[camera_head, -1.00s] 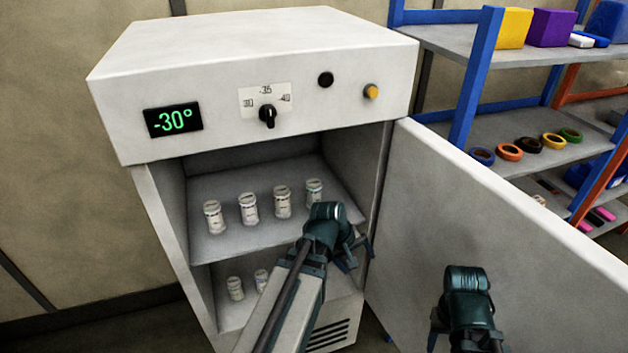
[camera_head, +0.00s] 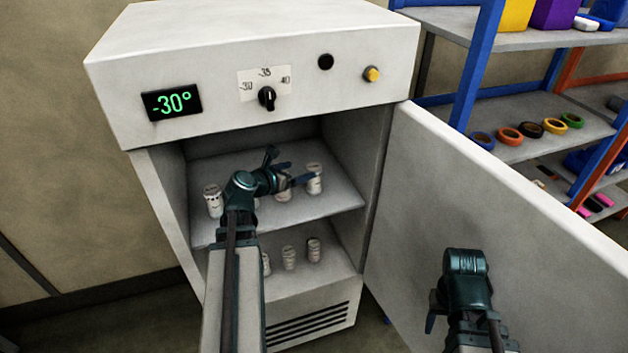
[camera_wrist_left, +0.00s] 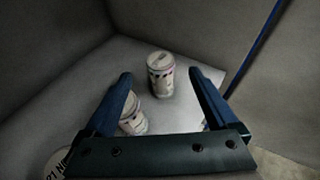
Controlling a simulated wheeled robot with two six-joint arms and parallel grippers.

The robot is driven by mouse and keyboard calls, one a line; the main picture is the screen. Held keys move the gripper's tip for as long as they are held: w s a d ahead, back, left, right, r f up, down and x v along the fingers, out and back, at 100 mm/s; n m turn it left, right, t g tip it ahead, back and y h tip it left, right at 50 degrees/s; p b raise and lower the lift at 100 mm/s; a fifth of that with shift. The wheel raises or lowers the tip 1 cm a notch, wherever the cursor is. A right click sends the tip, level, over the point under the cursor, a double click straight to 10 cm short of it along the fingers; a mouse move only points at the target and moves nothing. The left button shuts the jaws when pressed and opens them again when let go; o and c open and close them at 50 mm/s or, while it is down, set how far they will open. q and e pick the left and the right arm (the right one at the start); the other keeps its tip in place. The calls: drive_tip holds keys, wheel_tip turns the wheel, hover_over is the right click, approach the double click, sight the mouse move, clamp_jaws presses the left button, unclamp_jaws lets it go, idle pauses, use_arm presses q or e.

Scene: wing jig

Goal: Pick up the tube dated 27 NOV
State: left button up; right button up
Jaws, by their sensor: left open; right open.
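White labelled tubes stand upright on the freezer's upper shelf: far left (camera_head: 213,203), one partly hidden behind my arm, one by my gripper (camera_head: 283,194), and rightmost (camera_head: 314,184). My left gripper (camera_head: 291,168) is open over this shelf. In the left wrist view, one tube (camera_wrist_left: 160,82) stands ahead between the open fingers (camera_wrist_left: 160,76), apart from them. Another tube (camera_wrist_left: 134,120) is partly hidden by the left finger. A cut-off lid (camera_wrist_left: 58,165) at bottom left seems to read "21 N". No 27 NOV date is legible. My right gripper (camera_head: 462,318) is open by the door.
More tubes (camera_head: 289,258) stand on the lower shelf. The open freezer door (camera_head: 500,220) stretches along the right. The freezer display (camera_head: 172,104) reads -30°. A shelf rack (camera_head: 470,70) with coloured rolls stands behind the door.

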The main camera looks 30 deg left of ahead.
sight(319, 167)
use_arm(q)
drive_tip(key=b+x, duration=0.1)
drive_tip(key=x, duration=0.2)
drive_tip(key=b+x, duration=0.1)
drive_tip(key=x, duration=0.2)
drive_tip(key=shift+w+f, duration=0.2)
drive_tip(key=shift+f, duration=0.15)
drive_tip(key=shift+w+d+f+b, duration=0.15)
drive_tip(key=shift+w+b, duration=0.2)
drive_tip(key=shift+w, duration=0.3)
drive_tip(key=shift+f, duration=0.1)
drive_tip(key=shift+w+f+b, duration=0.2)
drive_tip(key=shift+w+b, duration=0.05)
drive_tip(key=shift+b, duration=0.05)
drive_tip(key=b+x, duration=0.1)
drive_tip(key=x, duration=0.1)
drive_tip(key=b+x, duration=0.1)
drive_tip(key=x, duration=0.1)
drive_tip(key=shift+w+f, duration=0.2)
drive_tip(key=shift+f, duration=0.25)
drive_tip(key=shift+s, duration=0.1)
clamp_jaws()
